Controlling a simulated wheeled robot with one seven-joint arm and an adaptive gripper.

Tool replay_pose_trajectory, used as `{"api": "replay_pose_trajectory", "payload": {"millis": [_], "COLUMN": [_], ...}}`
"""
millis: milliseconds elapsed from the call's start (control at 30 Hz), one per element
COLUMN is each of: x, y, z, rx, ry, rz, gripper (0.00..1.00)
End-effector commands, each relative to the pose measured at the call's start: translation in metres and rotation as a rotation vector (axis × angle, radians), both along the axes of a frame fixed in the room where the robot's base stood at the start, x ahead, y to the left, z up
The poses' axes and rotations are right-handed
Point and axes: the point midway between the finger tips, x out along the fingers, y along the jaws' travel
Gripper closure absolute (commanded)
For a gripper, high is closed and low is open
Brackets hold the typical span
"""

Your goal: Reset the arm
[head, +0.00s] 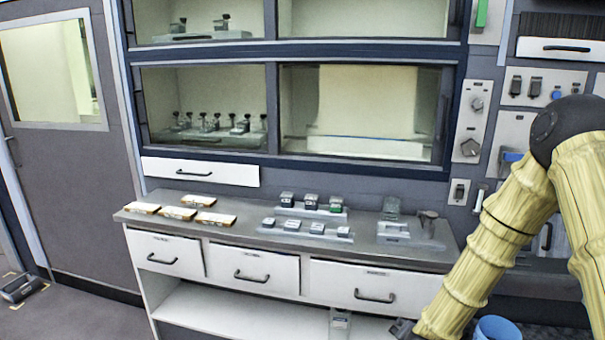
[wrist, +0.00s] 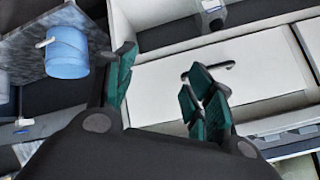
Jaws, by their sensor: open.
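My gripper (wrist: 162,88) is open in the wrist view, with its two green-padded fingers apart and nothing between them. A white drawer front with a dark handle (wrist: 210,71) shows beyond the fingers. In the head view my yellow-sleeved arm comes down from the right edge, in front of the counter's right end. Only a dark bit of my gripper (head: 402,328) shows at the bottom of the head view, low in front of the drawers; the rest is cut off or hidden.
The grey counter (head: 240,222) holds several orange-and-white pieces (head: 178,213) at left and several small grey blocks (head: 292,224) in the middle. White drawers (head: 265,270) and an open shelf (head: 220,312) are below. A blue cup (head: 497,328) stands near my arm, also in the wrist view (wrist: 66,52).

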Motion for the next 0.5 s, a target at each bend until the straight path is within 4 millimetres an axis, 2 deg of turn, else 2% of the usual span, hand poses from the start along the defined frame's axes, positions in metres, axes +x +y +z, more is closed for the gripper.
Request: {"api": "replay_pose_trajectory", "payload": {"millis": [33,200,367,500], "x": [-0.022,-0.096,-0.175,-0.248], "y": [0.007,0.027,0.041,0.051], "z": [-0.024,-0.086,-0.134,-0.166], "rx": [-0.018,-0.07,-0.103,-0.123], "ry": [0.054,0.218,0.375,0.514], "rz": [0.043,0.185,0.322,0.449], "gripper": [0.46,0.46,0.46,0.46]}}
